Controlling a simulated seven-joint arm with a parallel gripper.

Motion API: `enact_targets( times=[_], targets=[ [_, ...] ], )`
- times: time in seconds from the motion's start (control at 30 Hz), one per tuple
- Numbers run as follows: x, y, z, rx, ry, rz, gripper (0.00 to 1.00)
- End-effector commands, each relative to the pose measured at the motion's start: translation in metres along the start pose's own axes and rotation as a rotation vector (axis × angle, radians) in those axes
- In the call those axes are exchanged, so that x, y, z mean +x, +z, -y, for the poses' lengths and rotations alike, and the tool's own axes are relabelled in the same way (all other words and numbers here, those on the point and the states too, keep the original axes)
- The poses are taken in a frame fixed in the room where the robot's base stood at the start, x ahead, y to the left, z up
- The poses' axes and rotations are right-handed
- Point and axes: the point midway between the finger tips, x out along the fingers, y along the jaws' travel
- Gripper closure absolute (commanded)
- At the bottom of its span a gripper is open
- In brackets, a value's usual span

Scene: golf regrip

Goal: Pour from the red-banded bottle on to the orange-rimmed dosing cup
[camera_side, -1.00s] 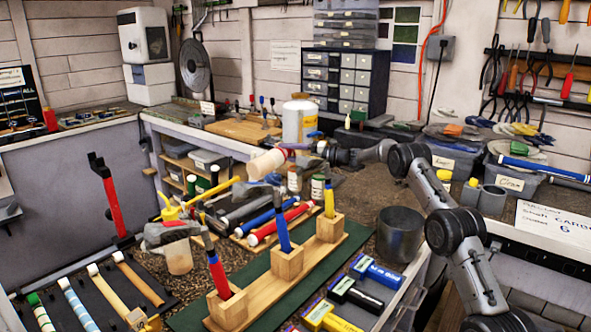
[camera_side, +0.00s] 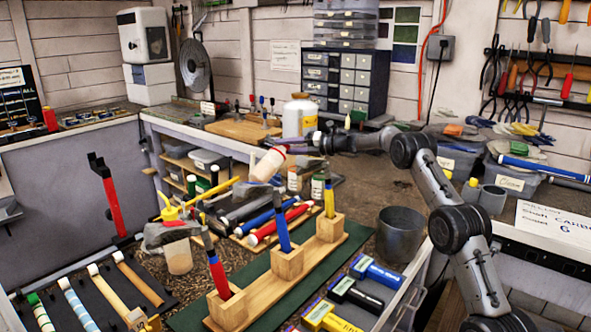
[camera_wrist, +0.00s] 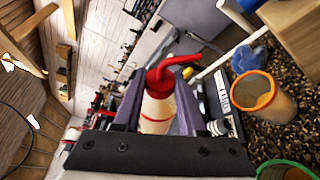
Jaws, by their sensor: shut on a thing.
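My gripper (camera_wrist: 165,100) is shut on the red-banded bottle (camera_wrist: 157,112), a pale bottle with a red cap and a bent red spout. In the side view the bottle (camera_side: 266,164) is held tilted, in the air above the bench. The spout points to the upper right in the wrist view. The orange-rimmed dosing cup (camera_wrist: 266,102) stands upright on the brown granular surface, right of the bottle and apart from it. A translucent cup (camera_side: 179,258) shows lower left in the side view; its rim is partly hidden, so I cannot tell its colour there.
A green-rimmed cup (camera_wrist: 286,170) is at the wrist view's lower right. A blue cloth (camera_wrist: 245,60) lies near the orange-rimmed cup. Wooden blocks (camera_side: 287,263) with upright tools stand in front. A grey bucket (camera_side: 400,234) stands to the right.

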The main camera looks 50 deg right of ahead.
Motion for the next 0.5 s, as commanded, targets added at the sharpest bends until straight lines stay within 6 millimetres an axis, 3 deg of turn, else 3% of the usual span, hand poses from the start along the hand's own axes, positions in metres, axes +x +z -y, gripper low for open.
enact_targets(
  times=[0.23,0.5],
  targets=[
    [-0.001,0.002,-0.005,-0.013,-0.002,0.001,1.00],
    [-0.004,0.012,-0.026,-0.118,-0.045,-0.002,1.00]
  ],
)
